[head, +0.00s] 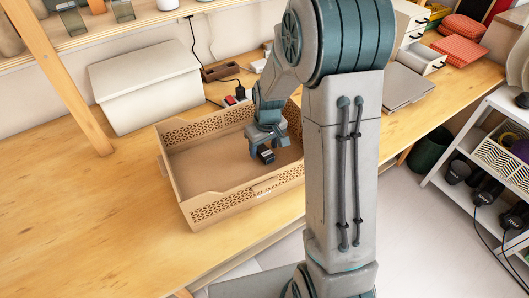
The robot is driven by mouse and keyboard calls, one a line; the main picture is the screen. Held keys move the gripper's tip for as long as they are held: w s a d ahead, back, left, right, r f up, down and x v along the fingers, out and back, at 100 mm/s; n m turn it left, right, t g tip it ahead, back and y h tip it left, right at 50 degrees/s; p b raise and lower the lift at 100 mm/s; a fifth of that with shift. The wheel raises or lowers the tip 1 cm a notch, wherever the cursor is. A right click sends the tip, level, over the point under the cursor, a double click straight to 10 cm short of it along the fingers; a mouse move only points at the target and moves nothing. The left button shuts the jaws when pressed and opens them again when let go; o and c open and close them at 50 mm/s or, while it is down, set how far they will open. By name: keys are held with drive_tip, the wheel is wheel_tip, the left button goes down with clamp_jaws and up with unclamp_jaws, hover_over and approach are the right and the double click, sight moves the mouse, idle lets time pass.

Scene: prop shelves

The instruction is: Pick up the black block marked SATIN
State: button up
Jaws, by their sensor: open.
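A small black block (266,156) lies in the tan tray (205,192), toward its right side. Its top has a pale marking that is too small to read. My gripper (267,150) is inside the tray, pointing down, right at the block. Its jaws are open. One finger shows left of the block, and the other side is close behind and to the right. I cannot tell whether either finger touches the block.
The tray has raised walls with cut-out patterns and stands on a wooden workbench (60,200). Cables and a power strip (235,97) lie behind the tray. The bench's left is clear.

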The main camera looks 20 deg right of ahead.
drive_tip(key=c, duration=1.1)
